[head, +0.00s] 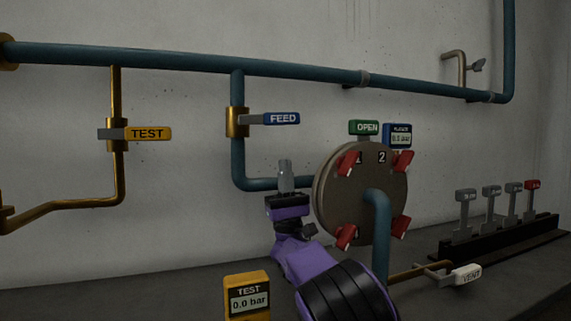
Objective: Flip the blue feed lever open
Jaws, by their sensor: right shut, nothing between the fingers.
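The blue feed lever (281,118) is marked FEED. It points sideways to the right from a brass valve body (237,122) on the vertical stretch of the blue pipe. My right gripper (285,163) is shut and empty. In the picture it stands below the lever, fingers pointing up, with a clear gap between its fingertips and the lever. It overlaps the lower blue pipe in the picture; I cannot tell whether it touches it. My left gripper is not in view.
A round plate (335,205) with several red clamps stands right of my gripper. A yellow TEST lever (148,134) is at left. A yellow gauge (248,299) reads 0.0 bar. A white VENT lever (466,275) and several grey levers (491,191) are at right.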

